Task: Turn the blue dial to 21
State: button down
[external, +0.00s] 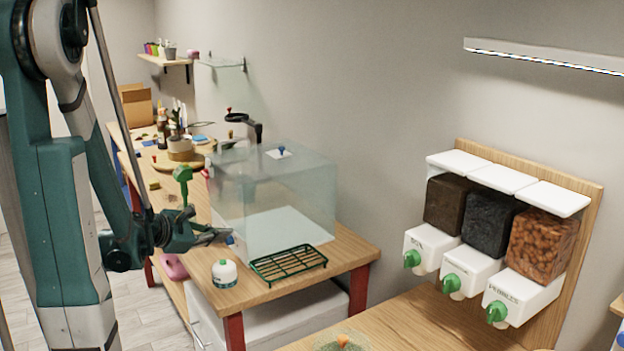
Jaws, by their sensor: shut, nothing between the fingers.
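A clear glass box (310,195) stands on the wooden table. A small blue knob (281,149) on a white square plate sits on its top. My gripper (222,237) is shut and empty at the lower left front corner of the box. A small blue patch (230,240) shows right at the fingertips. I cannot tell whether this patch is a dial or whether the fingers touch it. Any numbers or pointer on either blue part are too small to read.
A white bottle (224,273) and a dark green wire rack (289,264) stand in front of the box. A green upright part (182,180) is close to my wrist. Three dispensers with green knobs (452,283) are at the right.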

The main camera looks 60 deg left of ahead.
jog(key=shift+d+f+b, duration=0.5)
jog(key=shift+d+b, duration=0.35)
dwell(0.5)
jog(key=shift+d+r, duration=0.3)
dwell(0.5)
dwell(0.3)
jog(key=shift+s, duration=3)
jog(key=shift+a, duration=0.1)
jog(key=shift+s+a+r+p, duration=0.25)
jog(key=shift+a+p, duration=0.25)
jog(key=shift+a, duration=0.05)
jog(key=shift+s+a+r+p, duration=0.25)
jog(key=shift+a+p, duration=0.25)
jog(key=shift+w, duration=0.15)
